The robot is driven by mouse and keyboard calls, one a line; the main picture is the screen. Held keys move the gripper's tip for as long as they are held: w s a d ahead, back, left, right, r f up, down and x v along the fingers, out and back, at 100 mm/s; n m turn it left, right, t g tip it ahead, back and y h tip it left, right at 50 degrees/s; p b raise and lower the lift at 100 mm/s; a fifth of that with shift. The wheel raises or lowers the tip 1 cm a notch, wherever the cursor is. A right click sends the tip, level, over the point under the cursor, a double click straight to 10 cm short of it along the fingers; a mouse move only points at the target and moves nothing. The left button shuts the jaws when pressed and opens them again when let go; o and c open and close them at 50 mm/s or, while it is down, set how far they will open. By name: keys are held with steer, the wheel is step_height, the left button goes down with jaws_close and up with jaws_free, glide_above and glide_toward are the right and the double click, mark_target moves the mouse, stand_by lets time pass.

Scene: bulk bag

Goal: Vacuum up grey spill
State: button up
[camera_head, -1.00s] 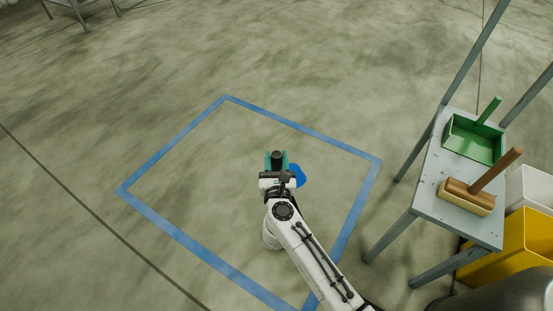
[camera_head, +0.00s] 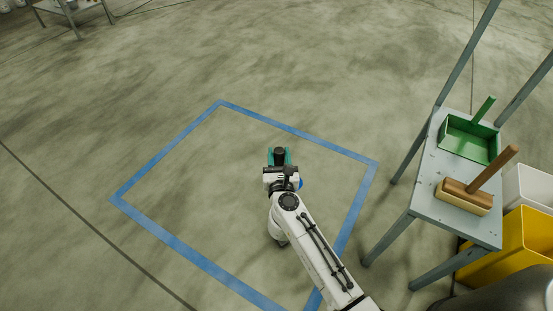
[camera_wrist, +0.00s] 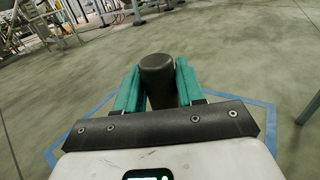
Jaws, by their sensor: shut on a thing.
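My gripper (camera_head: 279,157) is over the blue-taped square on the floor. Its teal fingers are shut on a dark rounded handle; the wrist view shows this dark handle (camera_wrist: 158,80) between the two fingers. A small bit of blue (camera_head: 301,183) shows beside the gripper, mostly hidden by my wrist; I cannot tell whether it belongs to the held thing. The blue tape outline (camera_head: 163,150) lies on the concrete floor. No clear grey spill stands out from the mottled grey floor inside it. The floor right under my gripper is hidden.
A grey metal stand (camera_head: 425,190) at the right holds a green dustpan (camera_head: 468,141) and a wooden brush (camera_head: 463,193). A white bin (camera_head: 530,185) and a yellow bin (camera_head: 520,240) stand beside it. Another metal table (camera_head: 70,10) is at the far left. Open floor surrounds the square.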

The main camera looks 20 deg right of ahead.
steer(key=shift+w+d+r, duration=0.15)
steer(key=shift+w+d, duration=0.45)
steer(key=shift+d, duration=0.2)
stand_by(1.8)
step_height(320, 180, up, 9)
steer(key=p, duration=0.8)
steer(key=shift+p, duration=0.3)
stand_by(0.3)
